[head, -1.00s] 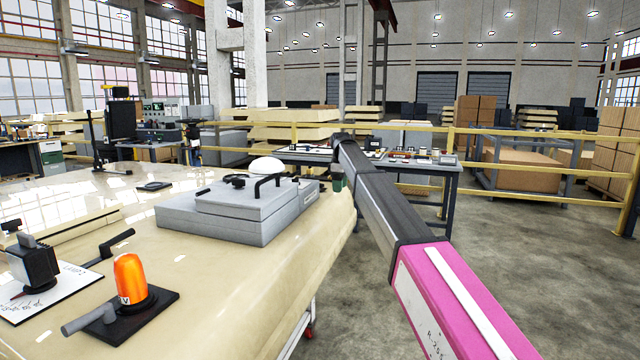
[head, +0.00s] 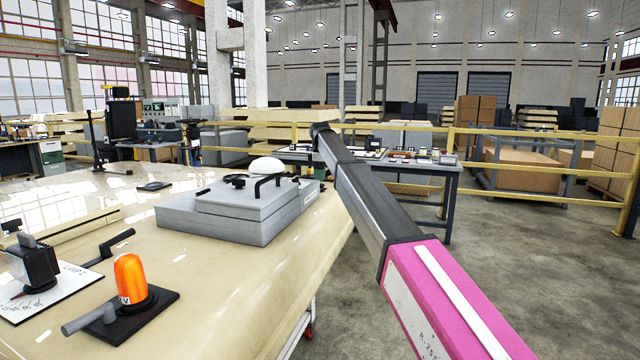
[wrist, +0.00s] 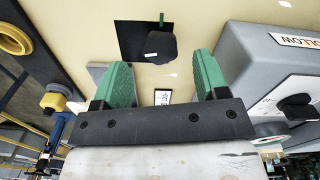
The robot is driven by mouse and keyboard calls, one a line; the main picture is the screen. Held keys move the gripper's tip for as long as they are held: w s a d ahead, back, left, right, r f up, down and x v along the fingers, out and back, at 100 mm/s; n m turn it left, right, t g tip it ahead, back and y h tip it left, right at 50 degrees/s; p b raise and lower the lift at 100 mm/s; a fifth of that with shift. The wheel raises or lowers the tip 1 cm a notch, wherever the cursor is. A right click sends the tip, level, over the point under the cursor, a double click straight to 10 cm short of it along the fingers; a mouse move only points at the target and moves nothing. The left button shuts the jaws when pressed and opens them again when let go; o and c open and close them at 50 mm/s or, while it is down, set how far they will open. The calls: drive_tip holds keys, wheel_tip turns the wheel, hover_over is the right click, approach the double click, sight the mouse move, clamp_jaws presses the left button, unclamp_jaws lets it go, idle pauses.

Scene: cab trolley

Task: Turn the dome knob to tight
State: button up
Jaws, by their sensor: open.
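A white dome (head: 267,165) shows just behind the grey stepped box (head: 215,222) on the cream table in the head view; I cannot tell if it is the dome knob. In the wrist view, my gripper (wrist: 163,78) is open and empty, its two green fingers apart. Beyond the fingertips, a rounded black piece (wrist: 160,46) sits on a dark square plate on the cream surface. A grey housing (wrist: 245,75) at the right carries a label that seems to read "FOLLOW" and a black knob (wrist: 297,107). The head view does not show my gripper's fingers.
An orange dome lamp (head: 130,277) on a black base and a black device (head: 35,265) stand at the table's near left. Black handles rise from the grey box. A yellow railing (head: 480,132) and a workbench (head: 440,172) stand behind. Floor at the right is clear.

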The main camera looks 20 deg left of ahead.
drive_tip(key=shift+f, duration=1.7)
drive_tip(key=c, duration=0.9)
